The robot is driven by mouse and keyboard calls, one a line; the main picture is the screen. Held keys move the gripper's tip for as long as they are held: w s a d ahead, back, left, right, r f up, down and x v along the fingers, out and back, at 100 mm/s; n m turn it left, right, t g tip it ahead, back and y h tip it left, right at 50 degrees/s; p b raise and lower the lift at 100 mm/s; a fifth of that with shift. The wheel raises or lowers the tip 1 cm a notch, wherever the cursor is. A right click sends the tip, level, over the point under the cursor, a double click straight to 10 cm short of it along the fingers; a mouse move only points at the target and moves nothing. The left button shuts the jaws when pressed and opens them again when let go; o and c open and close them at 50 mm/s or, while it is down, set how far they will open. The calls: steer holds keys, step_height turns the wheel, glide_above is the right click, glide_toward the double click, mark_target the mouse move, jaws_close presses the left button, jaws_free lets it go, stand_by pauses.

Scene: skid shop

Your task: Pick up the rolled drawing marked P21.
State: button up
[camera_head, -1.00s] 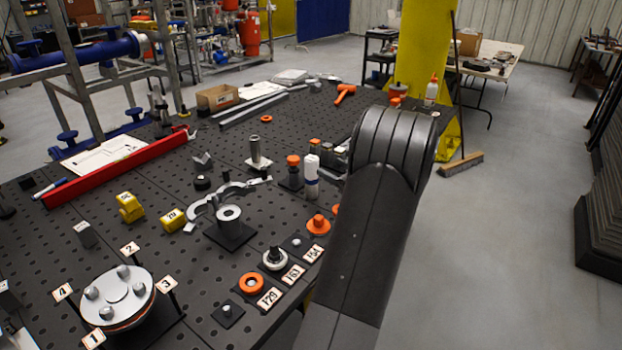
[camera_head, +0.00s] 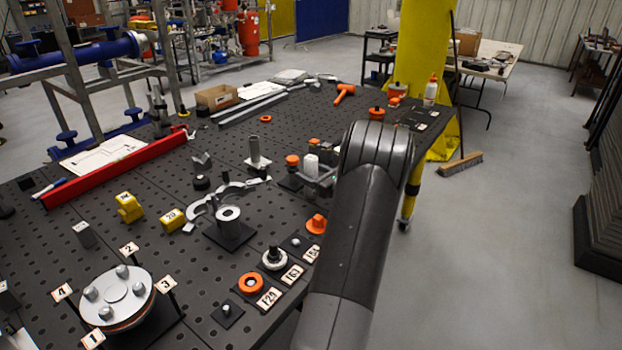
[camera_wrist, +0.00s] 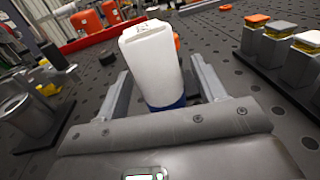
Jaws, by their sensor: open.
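A white upright roll with a blue band low on it stands on the dark perforated table; I take it for the rolled drawing (camera_wrist: 150,50). No P21 marking is readable on it. In the head view only its white upper part (camera_head: 311,163) shows clearly. My gripper (camera_wrist: 160,80) is open, with one grey finger on each side of the roll in the wrist view. Gaps show beside the roll, so the fingers do not look closed on it. In the head view my gripper (camera_head: 318,182) is partly hidden by my forearm.
Grey blocks with coloured tops (camera_wrist: 270,40) stand close on the right in the wrist view. An orange-capped part (camera_head: 292,161) stands just left of the roll. Numbered tags (camera_head: 291,274) line the front edge.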

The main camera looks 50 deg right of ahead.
steer(key=shift+w+d, duration=0.15)
steer(key=shift+w, duration=1)
steer(key=shift+c, duration=0.3)
steer(key=c, duration=1.1)
steer(key=shift+o, duration=0.2)
steer(key=shift+r, duration=0.1)
